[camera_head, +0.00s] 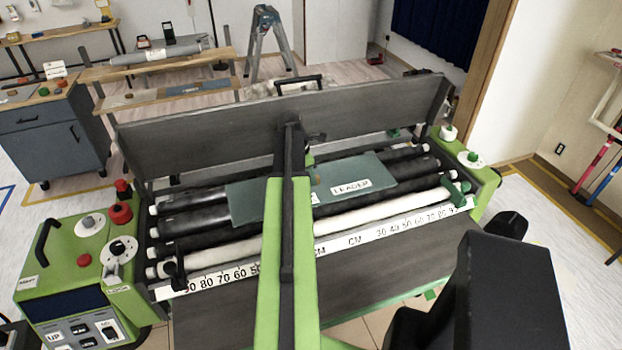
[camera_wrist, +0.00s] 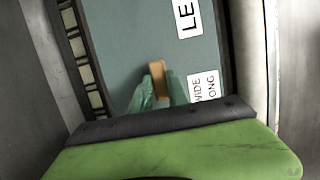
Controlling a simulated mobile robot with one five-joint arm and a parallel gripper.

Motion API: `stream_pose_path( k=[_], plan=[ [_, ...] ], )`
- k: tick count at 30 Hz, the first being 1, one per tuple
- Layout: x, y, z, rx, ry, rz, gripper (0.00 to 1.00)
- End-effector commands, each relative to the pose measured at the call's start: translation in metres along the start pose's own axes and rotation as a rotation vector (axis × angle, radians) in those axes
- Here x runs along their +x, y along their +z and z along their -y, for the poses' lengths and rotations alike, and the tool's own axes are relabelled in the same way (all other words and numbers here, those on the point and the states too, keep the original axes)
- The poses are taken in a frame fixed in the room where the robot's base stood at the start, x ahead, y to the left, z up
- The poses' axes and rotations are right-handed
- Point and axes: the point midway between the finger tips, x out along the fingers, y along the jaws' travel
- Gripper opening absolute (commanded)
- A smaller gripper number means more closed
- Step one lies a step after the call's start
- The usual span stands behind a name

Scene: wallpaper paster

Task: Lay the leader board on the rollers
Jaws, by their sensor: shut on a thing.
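The leader board (camera_head: 246,203) is a flat teal-green sheet with a white LEADER label. In the head view it lies across the black rollers (camera_head: 185,221), slightly skewed to them; I cannot tell whether it touches them or hovers just above. It fills the middle of the wrist view (camera_wrist: 115,45), label at the top right. My gripper (camera_wrist: 161,86) has green fingers shut on the board's small tan handle (camera_wrist: 158,72). In the head view the green beam in the middle hides the fingers and part of the board.
A white roller (camera_head: 370,211) and a centimetre scale (camera_head: 349,239) lie in front of the board. A grey raised panel (camera_head: 210,142) stands behind. Green end housings flank the rollers, with knobs and a control box (camera_head: 70,300) at the left.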

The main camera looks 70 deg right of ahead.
Motion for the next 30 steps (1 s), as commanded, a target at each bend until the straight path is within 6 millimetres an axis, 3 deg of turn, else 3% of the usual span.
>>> stream_pose_path(
  k=[4,5,9,22,30],
  plan=[
    [0.004,-0.001,0.000,0.000,0.000,0.000,0.00],
    [0.003,-0.001,0.000,0.000,0.000,0.000,0.24],
    [0.002,-0.001,0.000,-0.001,0.000,0.000,0.41],
    [-0.006,0.000,0.000,-0.001,0.000,0.000,0.41],
    [-0.057,0.002,0.000,-0.003,0.001,0.000,0.41]
  ],
)
